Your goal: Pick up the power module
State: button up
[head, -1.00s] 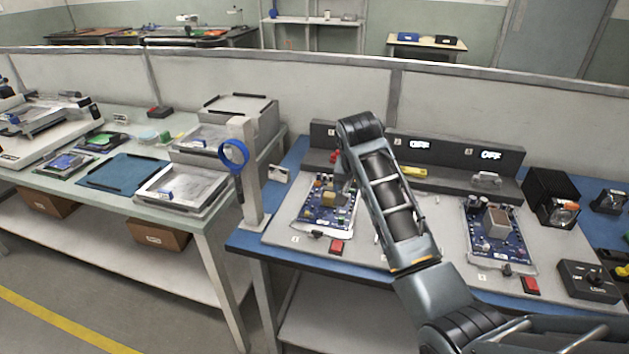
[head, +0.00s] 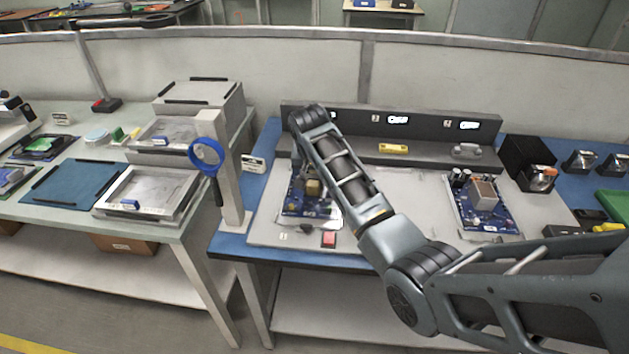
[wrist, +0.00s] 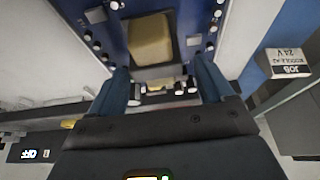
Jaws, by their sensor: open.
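A blue circuit board (head: 295,208) with a tan block (head: 313,187) lies on the left part of the grey bench mat. A second blue board (head: 487,218) with a larger boxy block lies on the right. I cannot tell for sure which part is named the power module. My gripper (wrist: 165,78) is open in the wrist view, its two blue-grey fingers over the left board. The tan block (wrist: 151,40) shows just beyond the fingertips, with small components between them. Contact cannot be judged. In the head view my arm hides the gripper.
A grey console (head: 400,130) with lit displays stands behind the mat. A post (head: 231,180) with a blue ring magnifier (head: 206,155) stands left of the board. A label card (wrist: 288,62) sits beside it.

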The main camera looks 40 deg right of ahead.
jog(key=shift+w+d+f, duration=0.1)
jog(key=shift+d+f, duration=0.05)
jog(key=shift+f, duration=0.35)
grip_shut()
dwell(0.4)
jog(key=shift+r, duration=0.15)
